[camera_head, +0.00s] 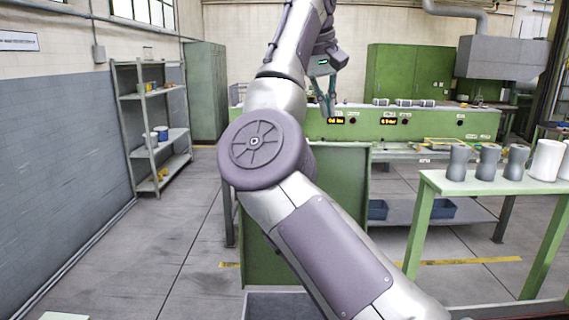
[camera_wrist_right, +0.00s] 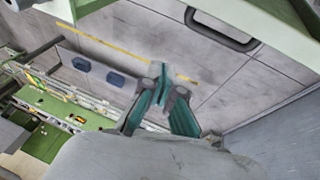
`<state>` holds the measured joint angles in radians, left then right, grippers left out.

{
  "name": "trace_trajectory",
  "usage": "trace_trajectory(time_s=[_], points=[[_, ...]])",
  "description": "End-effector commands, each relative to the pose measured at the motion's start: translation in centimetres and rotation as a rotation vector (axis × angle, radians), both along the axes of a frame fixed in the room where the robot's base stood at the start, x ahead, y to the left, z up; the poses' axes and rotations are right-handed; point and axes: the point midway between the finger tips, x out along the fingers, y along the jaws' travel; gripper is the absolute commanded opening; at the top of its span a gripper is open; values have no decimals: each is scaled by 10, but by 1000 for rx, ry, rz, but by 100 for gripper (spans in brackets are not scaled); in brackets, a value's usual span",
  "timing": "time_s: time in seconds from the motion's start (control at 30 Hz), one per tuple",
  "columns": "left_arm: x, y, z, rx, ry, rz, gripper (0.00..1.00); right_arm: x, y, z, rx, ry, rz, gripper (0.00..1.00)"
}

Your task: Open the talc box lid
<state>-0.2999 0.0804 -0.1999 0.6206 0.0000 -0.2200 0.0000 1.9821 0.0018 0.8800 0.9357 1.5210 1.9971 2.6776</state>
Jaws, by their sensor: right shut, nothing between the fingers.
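A green upright panel (camera_head: 345,190) stands behind my right arm, above a grey box-like part (camera_head: 268,306) at the bottom edge of the head view. They look like the talc box with its lid raised, but my arm hides much of them. In the right wrist view, a dark handle (camera_wrist_right: 222,30) sits at a green edge, near a plain grey surface (camera_wrist_right: 275,125). My right gripper (camera_head: 327,108) hangs high above the panel, pointing down. It is shut and empty, with teal fingers (camera_wrist_right: 160,92) apart from the handle. My left gripper is not in view.
A green bench (camera_head: 555,192) on the right carries several grey and white cylinders. A green control console (camera_head: 450,122) stands behind. Blue bins (camera_head: 441,208) rest on a low shelf. A metal rack (camera_head: 158,130) stands at the left wall. The floor at left is clear.

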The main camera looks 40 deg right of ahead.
Motion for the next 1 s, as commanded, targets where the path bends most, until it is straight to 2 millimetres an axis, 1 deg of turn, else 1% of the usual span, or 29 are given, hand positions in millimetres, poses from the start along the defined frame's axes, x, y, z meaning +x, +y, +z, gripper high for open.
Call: trace_trajectory(time_s=[0.03,0.1,0.2,0.27,0.37,0.53,0.77,0.9,1.0], points=[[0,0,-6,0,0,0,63,14,17,-3,44,-74,2,0],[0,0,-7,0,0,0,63,26,32,-2,91,-140,-6,0],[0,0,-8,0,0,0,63,35,42,-3,124,-182,-14,0],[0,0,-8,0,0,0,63,37,42,-7,130,-186,-17,0],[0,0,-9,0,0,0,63,40,39,-19,129,-184,-18,0],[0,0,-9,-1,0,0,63,48,31,-51,127,-180,-19,0],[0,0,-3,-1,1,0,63,61,18,-96,125,-180,-19,0],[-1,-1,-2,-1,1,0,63,46,32,-95,123,-184,-19,0],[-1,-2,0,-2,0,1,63,38,38,-95,123,-183,-19,0]])
